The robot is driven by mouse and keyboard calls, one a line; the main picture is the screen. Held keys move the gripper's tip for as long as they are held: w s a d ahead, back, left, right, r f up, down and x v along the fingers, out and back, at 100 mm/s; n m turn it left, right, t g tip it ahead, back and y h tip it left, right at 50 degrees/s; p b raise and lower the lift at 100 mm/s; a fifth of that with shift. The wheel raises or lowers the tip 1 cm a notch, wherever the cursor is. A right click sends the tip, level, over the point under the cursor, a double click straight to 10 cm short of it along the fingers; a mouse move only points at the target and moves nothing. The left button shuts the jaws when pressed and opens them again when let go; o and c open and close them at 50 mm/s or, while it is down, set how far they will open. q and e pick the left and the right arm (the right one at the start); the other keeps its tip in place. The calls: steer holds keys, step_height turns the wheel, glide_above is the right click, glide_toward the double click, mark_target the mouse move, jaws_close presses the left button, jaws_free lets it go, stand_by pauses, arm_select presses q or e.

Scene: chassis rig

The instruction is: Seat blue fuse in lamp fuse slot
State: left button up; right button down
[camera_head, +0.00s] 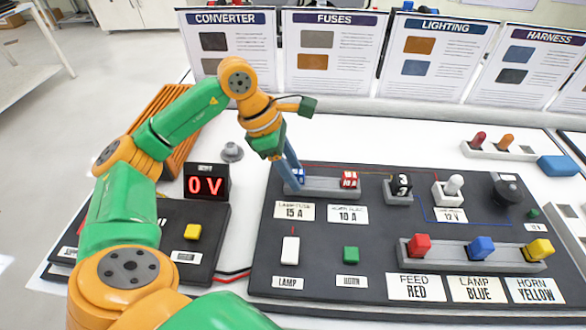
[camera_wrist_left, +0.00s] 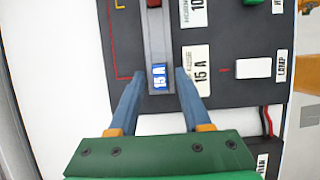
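The blue 15 A fuse (camera_wrist_left: 159,77) stands at the end of the grey fuse rail, beside the 15 A lamp label, in the left wrist view. In the head view the blue fuse (camera_head: 300,175) is at the rail's left end, partly hidden by my finger. My left gripper (camera_wrist_left: 156,74) is open, its two blue fingers on either side of the fuse with a gap to each. In the head view the left gripper (camera_head: 291,184) reaches down at the fuse. I cannot tell how deep the fuse sits. My right gripper is not in view.
A red 10 A fuse (camera_head: 349,179) stands at the rail's right end. The black panel also carries a white lamp switch (camera_head: 290,250), a green horn button (camera_head: 351,254) and red, blue and yellow plugs. The voltage display (camera_head: 207,183) reads 0 V. Information boards stand behind.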

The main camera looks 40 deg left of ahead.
arm_select(q)
steer(key=shift+r, duration=0.25)
steer(key=p+v, duration=0.3)
steer(key=v, duration=0.9)
steer(key=shift+s, duration=0.15)
